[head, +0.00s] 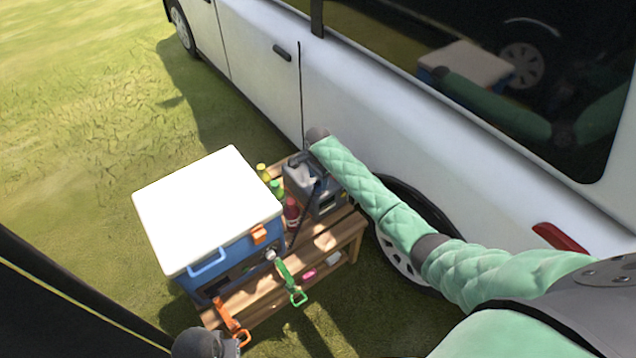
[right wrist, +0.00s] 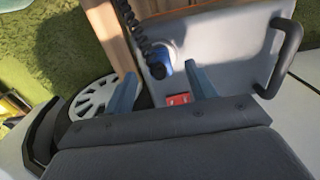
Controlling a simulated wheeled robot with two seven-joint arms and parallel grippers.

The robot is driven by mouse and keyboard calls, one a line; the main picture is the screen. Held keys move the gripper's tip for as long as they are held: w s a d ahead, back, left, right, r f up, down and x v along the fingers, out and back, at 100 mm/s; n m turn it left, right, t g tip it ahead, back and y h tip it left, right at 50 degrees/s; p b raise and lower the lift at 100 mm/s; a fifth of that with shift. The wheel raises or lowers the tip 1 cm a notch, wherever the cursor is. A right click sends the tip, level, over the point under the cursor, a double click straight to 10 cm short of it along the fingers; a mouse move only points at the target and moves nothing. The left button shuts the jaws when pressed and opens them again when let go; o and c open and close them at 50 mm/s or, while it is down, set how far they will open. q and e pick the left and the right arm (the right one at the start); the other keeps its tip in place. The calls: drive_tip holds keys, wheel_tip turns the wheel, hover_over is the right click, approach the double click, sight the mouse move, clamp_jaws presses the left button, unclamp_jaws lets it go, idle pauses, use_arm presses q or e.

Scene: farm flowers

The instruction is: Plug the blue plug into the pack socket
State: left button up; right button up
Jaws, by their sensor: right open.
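The grey pack (head: 325,198) stands at the back right of the wooden bench, against the white van; its grey face (right wrist: 230,50) fills much of the right wrist view. The blue plug (right wrist: 164,68), on a coiled black cable (right wrist: 130,20), shows against that face. My right gripper (right wrist: 161,72) is open, its two blue-grey fingers on either side of the plug, with a gap visible to each. I cannot tell whether the plug is seated in anything; the socket is not clearly visible. In the head view, my right gripper (head: 303,158) is above the pack, mostly hidden.
A blue cooler (head: 228,254) with a white lid stands left on the bench (head: 352,228). Grass is open at left.

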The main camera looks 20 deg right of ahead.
drive_tip(key=shift+r+b, duration=0.4)
drive_tip(key=shift+r, duration=2.3)
